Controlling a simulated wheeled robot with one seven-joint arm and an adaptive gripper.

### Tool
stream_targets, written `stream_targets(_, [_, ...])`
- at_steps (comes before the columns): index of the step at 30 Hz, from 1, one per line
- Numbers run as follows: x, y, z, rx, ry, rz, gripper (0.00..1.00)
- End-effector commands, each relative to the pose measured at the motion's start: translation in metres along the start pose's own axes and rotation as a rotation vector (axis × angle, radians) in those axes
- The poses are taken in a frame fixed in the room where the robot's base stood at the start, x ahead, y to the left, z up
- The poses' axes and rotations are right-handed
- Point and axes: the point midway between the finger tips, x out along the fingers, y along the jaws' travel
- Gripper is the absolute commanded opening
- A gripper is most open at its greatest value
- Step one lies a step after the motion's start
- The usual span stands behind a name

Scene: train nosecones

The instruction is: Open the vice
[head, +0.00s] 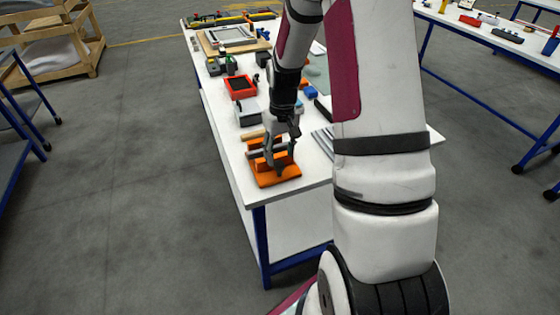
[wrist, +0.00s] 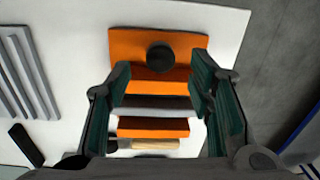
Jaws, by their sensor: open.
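The orange vice (head: 277,181) stands on the near end of the white table. In the wrist view the vice (wrist: 130,44) shows from above, with orange blocks, a grey crosspiece (wrist: 150,105) and a round black knob (wrist: 160,57). My gripper (head: 281,163) is low over the vice, pointing down. In the wrist view its teal-padded fingers (wrist: 161,66) are spread, one on each side of the vice's middle and knob. Nothing is clearly held. Whether a finger touches the vice cannot be told. My fingers hide part of the vice in the head view.
The white table (head: 233,158) carries a red tray (head: 240,86) and several tools further back. Grey bars (wrist: 27,72) lie beside the vice. A wooden rod (wrist: 155,145) lies close to it. The floor left of the table is clear.

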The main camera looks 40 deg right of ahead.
Motion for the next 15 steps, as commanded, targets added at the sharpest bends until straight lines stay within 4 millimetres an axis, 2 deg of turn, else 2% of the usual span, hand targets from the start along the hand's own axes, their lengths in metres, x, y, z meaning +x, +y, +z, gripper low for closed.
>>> stream_targets(1, [0.009, 0.0, 0.001, -0.001, -0.004, -0.001, 0.48])
stream_targets(6, [0.03, 0.0, 0.001, -0.001, -0.002, 0.0, 0.48])
stream_targets(15, [0.04, 0.0, 0.0, -0.001, 0.001, 0.001, 0.48])
